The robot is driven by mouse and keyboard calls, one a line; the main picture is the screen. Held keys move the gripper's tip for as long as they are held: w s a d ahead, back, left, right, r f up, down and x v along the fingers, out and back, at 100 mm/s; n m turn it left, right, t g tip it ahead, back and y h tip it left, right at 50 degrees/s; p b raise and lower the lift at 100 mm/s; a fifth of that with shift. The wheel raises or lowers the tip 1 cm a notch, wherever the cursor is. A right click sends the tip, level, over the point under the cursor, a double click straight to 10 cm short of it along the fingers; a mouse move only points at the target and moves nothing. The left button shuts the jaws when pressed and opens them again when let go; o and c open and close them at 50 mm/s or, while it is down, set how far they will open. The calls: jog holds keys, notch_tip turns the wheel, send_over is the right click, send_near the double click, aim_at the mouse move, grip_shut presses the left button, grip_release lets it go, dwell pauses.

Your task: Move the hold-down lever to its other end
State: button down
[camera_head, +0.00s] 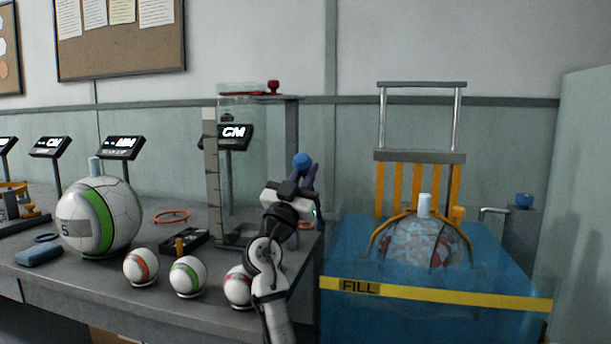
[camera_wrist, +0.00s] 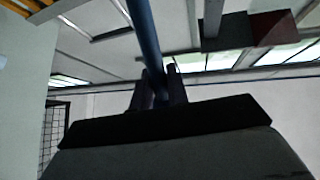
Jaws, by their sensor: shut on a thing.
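My gripper (camera_head: 304,176) is raised just left of the blue water tank, with its dark fingers pointing up. It is shut on a blue lever (camera_head: 303,160), whose rounded blue end shows between the fingertips in the head view. In the wrist view the lever is a blue rod (camera_wrist: 142,35) running up from between my fingers (camera_wrist: 158,88). I take this rod as the hold-down lever. Its lower end and pivot are hidden behind my gripper and arm.
The tank (camera_head: 345,262) holds a patterned ball (camera_head: 420,245) under a yellow slatted frame (camera_head: 418,185). A tall clear cylinder (camera_head: 240,180) and a grey post (camera_head: 291,130) stand close left of my gripper. Several balls, including a large one (camera_head: 100,215), rest on the grey bench.

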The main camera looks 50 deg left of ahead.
jog(key=c, duration=1.4)
grip_release()
jog(key=shift+c, duration=0.2)
jog(key=v, duration=0.7)
jog(key=shift+s, duration=0.25)
jog(key=shift+f, duration=0.1)
